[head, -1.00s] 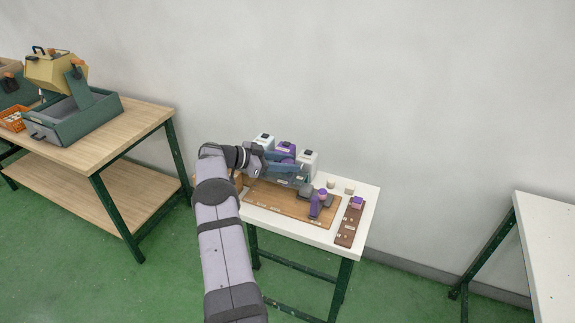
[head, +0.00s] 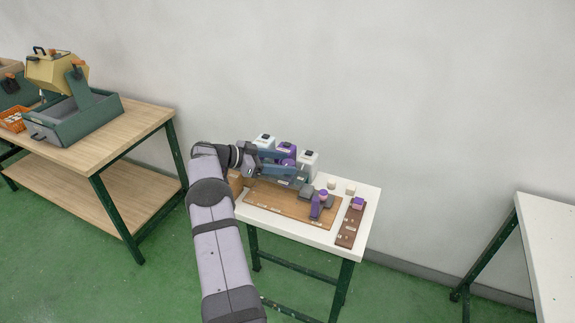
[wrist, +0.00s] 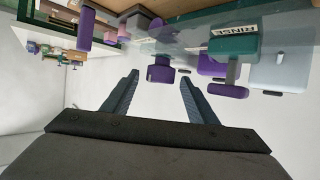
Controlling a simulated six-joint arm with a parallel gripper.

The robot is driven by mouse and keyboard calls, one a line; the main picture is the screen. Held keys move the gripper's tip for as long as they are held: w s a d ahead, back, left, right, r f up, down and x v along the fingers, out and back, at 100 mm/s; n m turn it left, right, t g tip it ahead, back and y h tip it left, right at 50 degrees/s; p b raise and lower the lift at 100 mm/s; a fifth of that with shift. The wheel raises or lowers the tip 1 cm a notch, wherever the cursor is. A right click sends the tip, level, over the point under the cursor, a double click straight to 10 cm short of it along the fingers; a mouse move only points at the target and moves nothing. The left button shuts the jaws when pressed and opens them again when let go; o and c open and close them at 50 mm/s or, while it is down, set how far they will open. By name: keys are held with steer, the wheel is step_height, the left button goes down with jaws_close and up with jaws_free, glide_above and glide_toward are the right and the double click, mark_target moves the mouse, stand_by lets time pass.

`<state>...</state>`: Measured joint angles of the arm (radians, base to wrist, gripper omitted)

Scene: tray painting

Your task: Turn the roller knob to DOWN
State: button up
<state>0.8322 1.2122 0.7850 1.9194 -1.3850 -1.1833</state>
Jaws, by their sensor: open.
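My gripper (head: 290,162) is open and empty at the back left of the small white table, in front of the bottles. In the wrist view its two fingers (wrist: 158,85) stand apart, with a small purple piece (wrist: 160,72) beyond and between them, not held. I cannot tell for sure which piece is the roller knob. A purple upright part with a grey block (head: 318,205) stands on the wooden board. No DOWN mark is readable.
The wooden board (head: 275,206) lies on the white table (head: 318,237). A brown strip (head: 348,228) with a purple block (head: 358,202) is at right. A RINSE label (wrist: 234,29) shows in the wrist view. A wooden bench (head: 110,135) stands left.

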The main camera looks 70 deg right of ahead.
steer(key=shift+b+v, duration=0.65)
steer(key=shift+v, duration=2)
